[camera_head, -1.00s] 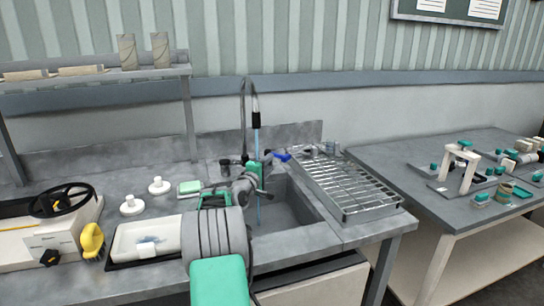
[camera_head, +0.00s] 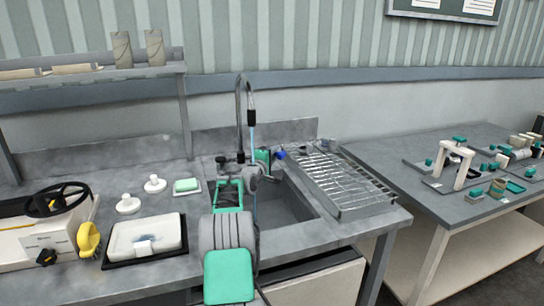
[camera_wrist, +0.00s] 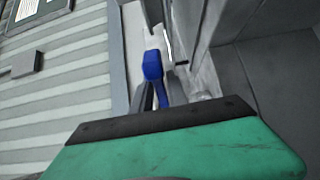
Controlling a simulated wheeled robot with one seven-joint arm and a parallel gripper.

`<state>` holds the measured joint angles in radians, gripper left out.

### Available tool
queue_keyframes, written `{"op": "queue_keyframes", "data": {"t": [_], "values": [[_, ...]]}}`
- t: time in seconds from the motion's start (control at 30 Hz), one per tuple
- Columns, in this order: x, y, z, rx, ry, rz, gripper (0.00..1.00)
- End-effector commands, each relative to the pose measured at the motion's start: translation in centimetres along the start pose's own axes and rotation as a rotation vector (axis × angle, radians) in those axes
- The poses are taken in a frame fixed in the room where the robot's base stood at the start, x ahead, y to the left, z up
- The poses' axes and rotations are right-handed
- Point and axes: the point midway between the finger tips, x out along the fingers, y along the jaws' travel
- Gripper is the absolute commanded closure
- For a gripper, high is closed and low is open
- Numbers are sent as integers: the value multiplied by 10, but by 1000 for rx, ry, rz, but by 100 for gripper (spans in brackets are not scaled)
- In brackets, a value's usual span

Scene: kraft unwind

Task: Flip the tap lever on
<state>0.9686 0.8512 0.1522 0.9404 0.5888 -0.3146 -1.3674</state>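The tap (camera_head: 240,115) has a tall curved dark neck at the back of the sink (camera_head: 285,205). A thin pale-blue line (camera_head: 254,137), like a water stream, drops from its spout. The blue tap lever (camera_head: 281,155) is right of the tap's base. My gripper (camera_head: 270,160) is beside the lever, with its fingers mostly hidden in the head view. In the wrist view, the lever (camera_wrist: 153,65) stands straight ahead of my dark fingers (camera_wrist: 162,92), its lower part showing between them. Contact and finger closure are unclear.
A wire drying rack (camera_head: 345,180) is right of the sink. Soap (camera_head: 186,185), two white knobs (camera_head: 128,204), a white tray (camera_head: 146,236) and a yellow-handled machine (camera_head: 88,238) are on the left counter. A second table (camera_head: 420,185) with small parts is at right.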

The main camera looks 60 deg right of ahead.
Motion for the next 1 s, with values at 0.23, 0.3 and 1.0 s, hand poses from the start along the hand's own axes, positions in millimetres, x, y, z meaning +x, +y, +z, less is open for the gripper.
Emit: {"op": "queue_keyframes", "data": {"t": [0.23,0.3,1.0], "values": [[0,0,0,0,0,0,100],[0,0,0,0,0,0,100],[0,-1,0,0,0,-1,100]]}}
